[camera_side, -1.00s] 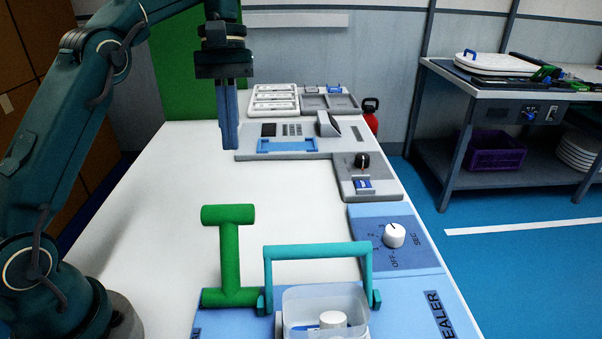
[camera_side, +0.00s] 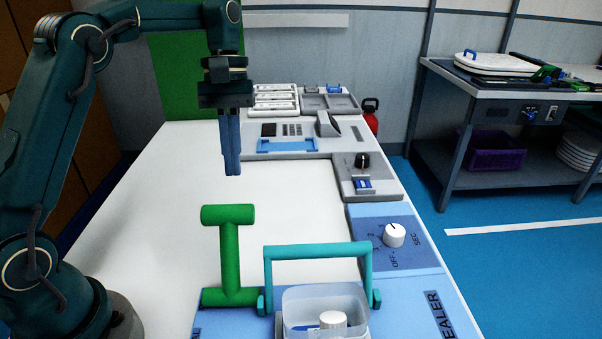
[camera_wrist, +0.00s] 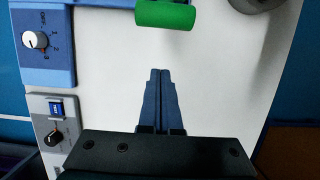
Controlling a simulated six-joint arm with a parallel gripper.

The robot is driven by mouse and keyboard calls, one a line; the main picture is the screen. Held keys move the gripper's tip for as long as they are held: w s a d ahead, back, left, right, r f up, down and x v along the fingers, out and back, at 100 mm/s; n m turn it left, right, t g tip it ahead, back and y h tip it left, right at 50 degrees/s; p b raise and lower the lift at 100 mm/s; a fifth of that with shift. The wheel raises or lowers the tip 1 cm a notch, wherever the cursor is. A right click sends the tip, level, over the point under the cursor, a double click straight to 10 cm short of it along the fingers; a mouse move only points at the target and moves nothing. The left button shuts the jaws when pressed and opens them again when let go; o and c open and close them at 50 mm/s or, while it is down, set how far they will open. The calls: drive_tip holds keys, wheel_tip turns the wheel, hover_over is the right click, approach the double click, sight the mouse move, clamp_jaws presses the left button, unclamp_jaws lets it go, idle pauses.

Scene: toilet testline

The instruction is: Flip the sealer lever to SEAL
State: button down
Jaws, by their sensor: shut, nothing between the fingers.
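The sealer (camera_side: 415,292) is a blue panel at the front of the bench, with part of its name printed at its right. A green T-shaped lever (camera_side: 229,255) stands upright at its left side; its round crossbar (camera_wrist: 165,14) shows at the top of the wrist view. A teal bail handle (camera_side: 317,251) stands over a clear tub (camera_side: 324,300) to the right of the lever. My gripper (camera_side: 232,172) points straight down, shut and empty, above the white bench and beyond the lever. Its fingertips also show in the wrist view (camera_wrist: 160,72), apart from the crossbar.
A blue timer panel with a white knob (camera_side: 394,235) lies at the right. Behind it stands a grey box with a black knob (camera_side: 362,160). A grey console (camera_side: 290,140) and trays (camera_side: 330,103) are at the back. The white bench middle (camera_side: 160,220) is clear.

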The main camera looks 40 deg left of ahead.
drive_tip(key=shift+s+d+f, duration=1.5)
drive_tip(key=shift+s+d, duration=0.2)
